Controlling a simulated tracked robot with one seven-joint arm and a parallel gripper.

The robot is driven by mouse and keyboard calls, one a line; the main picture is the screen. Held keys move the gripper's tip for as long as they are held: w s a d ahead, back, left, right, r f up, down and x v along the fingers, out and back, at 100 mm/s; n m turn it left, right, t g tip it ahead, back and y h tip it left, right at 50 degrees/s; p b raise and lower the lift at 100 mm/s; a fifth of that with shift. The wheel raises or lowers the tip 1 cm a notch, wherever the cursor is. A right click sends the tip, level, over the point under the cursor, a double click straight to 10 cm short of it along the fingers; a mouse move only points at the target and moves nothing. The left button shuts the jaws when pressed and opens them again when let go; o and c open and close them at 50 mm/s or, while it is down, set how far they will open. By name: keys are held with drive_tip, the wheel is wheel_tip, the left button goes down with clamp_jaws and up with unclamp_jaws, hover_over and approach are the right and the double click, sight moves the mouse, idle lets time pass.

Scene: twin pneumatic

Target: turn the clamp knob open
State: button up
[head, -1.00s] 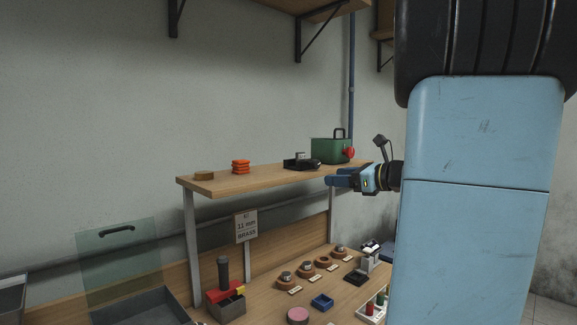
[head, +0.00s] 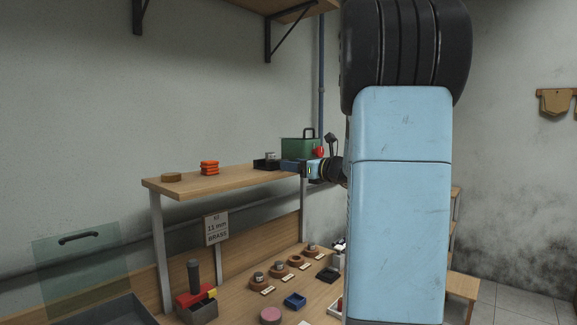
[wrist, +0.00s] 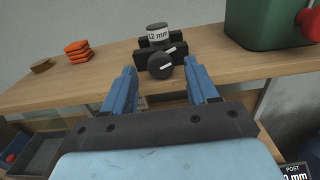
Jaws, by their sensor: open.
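The black clamp (wrist: 145,53) sits on the wooden shelf and holds a cylinder labelled 12 mm (wrist: 158,36). Its round dark knob (wrist: 160,66) faces me and bears a white line slanting slightly up to the right. My gripper (wrist: 162,80) is open, with its blue fingers apart in front of the knob, one to each side. The fingers hold nothing, and a gap to the knob seems to show. In the head view my gripper (head: 284,166) is at the shelf's front edge, just right of the clamp (head: 263,165), and hides part of it.
Orange discs (wrist: 76,51) and a brown disc (wrist: 43,65) lie left on the shelf (wrist: 100,72). A green box (wrist: 268,22) with a red knob (wrist: 309,20) stands to the right. Below, the bench (head: 238,300) carries several small parts and trays.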

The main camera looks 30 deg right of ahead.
drive_tip(key=shift+x, duration=1.3)
drive_tip(key=c, duration=1)
drive_tip(key=shift+c, duration=0.2)
